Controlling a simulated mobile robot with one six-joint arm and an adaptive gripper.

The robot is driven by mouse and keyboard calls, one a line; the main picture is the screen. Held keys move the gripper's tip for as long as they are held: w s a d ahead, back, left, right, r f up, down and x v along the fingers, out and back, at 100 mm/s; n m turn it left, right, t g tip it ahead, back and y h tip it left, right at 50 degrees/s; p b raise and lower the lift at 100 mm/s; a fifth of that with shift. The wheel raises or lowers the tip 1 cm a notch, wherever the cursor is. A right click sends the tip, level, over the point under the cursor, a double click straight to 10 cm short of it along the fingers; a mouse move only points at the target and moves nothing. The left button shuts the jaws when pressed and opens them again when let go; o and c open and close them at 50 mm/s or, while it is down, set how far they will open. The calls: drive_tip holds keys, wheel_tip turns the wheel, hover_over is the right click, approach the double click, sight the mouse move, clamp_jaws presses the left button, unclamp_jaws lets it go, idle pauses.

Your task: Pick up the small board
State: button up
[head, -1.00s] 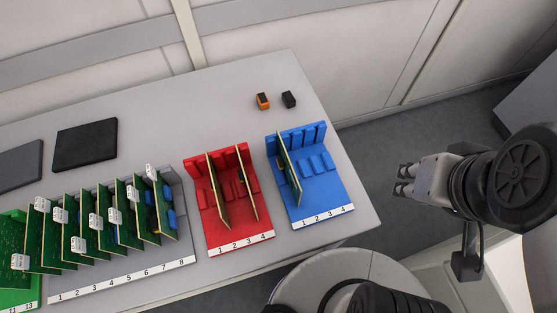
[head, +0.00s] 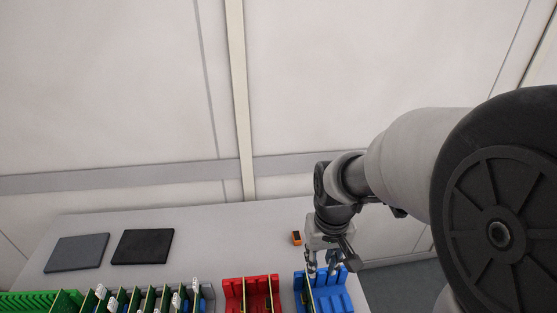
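A green board (head: 308,296) stands upright in the left part of the blue rack (head: 341,300), cut off by the bottom edge of the head view. Two more upright boards stand in the red rack (head: 262,282) to its left. I cannot tell from size here which one is the small board. My gripper (head: 323,271) points down over the back of the blue rack, close to the board in it. Its fingers look apart with nothing between them. Whether a finger touches the board cannot be made out.
Several boards with white tags stand in a grey rack (head: 208,292) further left, beside a green rack (head: 30,302). A black pad (head: 142,246) and a grey pad (head: 77,252) lie flat behind. The wall rises behind the table.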

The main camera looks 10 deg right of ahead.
sight(311, 295)
drive_tip(key=shift+g, duration=0.4)
drive_tip(key=shift+w+a+f+b, duration=0.15)
drive_tip(key=shift+f+b, duration=0.6)
drive_tip(key=shift+f, duration=2.5)
drive_tip(key=shift+w+a+f+b, duration=0.15)
drive_tip(key=shift+f+b, duration=0.6)
drive_tip(key=shift+f, duration=2.5)
drive_tip(key=shift+w+f+b, duration=0.25)
drive_tip(key=shift+f+b, duration=0.5)
drive_tip(key=shift+f, duration=2.5)
drive_tip(key=shift+f, duration=0.25)
clamp_jaws()
